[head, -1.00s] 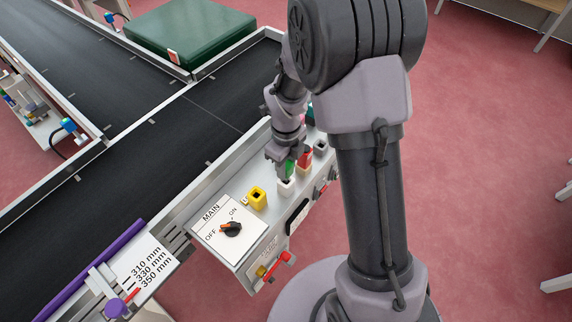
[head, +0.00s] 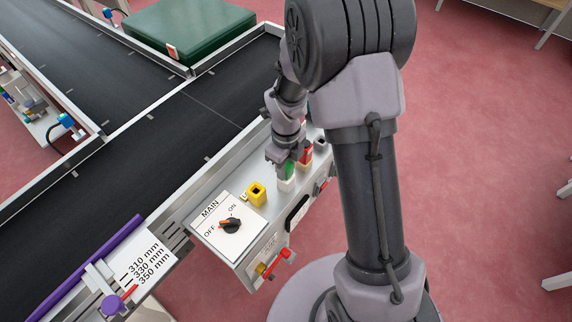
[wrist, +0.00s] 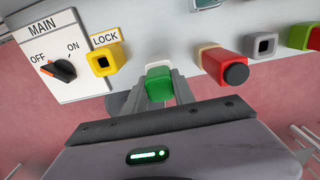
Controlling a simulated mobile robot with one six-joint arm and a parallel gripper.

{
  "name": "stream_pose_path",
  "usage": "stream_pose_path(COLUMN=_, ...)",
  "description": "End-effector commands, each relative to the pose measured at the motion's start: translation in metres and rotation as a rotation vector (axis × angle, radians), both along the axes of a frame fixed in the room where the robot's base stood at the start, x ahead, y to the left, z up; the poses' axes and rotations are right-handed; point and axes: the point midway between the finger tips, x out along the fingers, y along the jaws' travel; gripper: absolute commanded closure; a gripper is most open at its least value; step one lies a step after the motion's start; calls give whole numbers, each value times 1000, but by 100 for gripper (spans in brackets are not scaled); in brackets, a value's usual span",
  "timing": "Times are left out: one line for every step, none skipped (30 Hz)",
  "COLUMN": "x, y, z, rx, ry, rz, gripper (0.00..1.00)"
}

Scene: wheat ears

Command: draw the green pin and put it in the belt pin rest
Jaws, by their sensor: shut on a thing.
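The green pin (wrist: 158,84) is between the fingers of my gripper (wrist: 160,90), which is shut on it. In the head view the green pin (head: 288,170) shows just under my gripper (head: 287,163). A white socket (wrist: 159,62) is directly behind the pin in the wrist view, and it shows below the pin in the head view (head: 286,185). I cannot tell whether the pin's shaft is inside it. No label names the belt pin rest in these views.
On the same panel, a yellow socket (wrist: 103,60) marked LOCK is left of my gripper. A red pin (wrist: 226,66), an open grey socket (wrist: 264,45) and another green piece (wrist: 301,37) are to the right. The MAIN switch (head: 231,225) and the dark belt (head: 130,150) are near.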

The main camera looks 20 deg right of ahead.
Motion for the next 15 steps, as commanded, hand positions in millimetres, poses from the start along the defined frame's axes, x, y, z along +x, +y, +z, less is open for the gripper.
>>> stream_pose_path(x=0, y=0, z=-2, rx=0, ry=0, rz=0, gripper=100)
stream_pose_path(x=0, y=0, z=-3, rx=-1, ry=1, rz=0, gripper=100)
stream_pose_path(x=0, y=0, z=-4, rx=0, ry=1, rz=0, gripper=100)
stream_pose_path(x=0, y=0, z=-5, rx=0, ry=1, rz=0, gripper=100)
stream_pose_path(x=0, y=0, z=-5, rx=0, ry=1, rz=0, gripper=100)
stream_pose_path(x=0, y=0, z=-7, rx=0, ry=1, rz=0, gripper=100)
stream_pose_path(x=0, y=0, z=-8, rx=0, ry=1, rz=0, gripper=100)
stream_pose_path(x=0, y=0, z=-8, rx=1, ry=1, rz=0, gripper=100)
stream_pose_path(x=0, y=0, z=-10, rx=0, ry=0, rz=0, gripper=100)
stream_pose_path(x=0, y=0, z=-10, rx=0, ry=0, rz=0, gripper=100)
stream_pose_path(x=0, y=0, z=-10, rx=0, ry=0, rz=0, gripper=64)
stream_pose_path(x=0, y=0, z=-10, rx=0, ry=0, rz=0, gripper=56)
stream_pose_path(x=0, y=0, z=-10, rx=0, ry=0, rz=0, gripper=50)
stream_pose_path(x=0, y=0, z=-10, rx=0, ry=0, rz=0, gripper=44)
stream_pose_path(x=0, y=0, z=-10, rx=0, ry=0, rz=0, gripper=44)
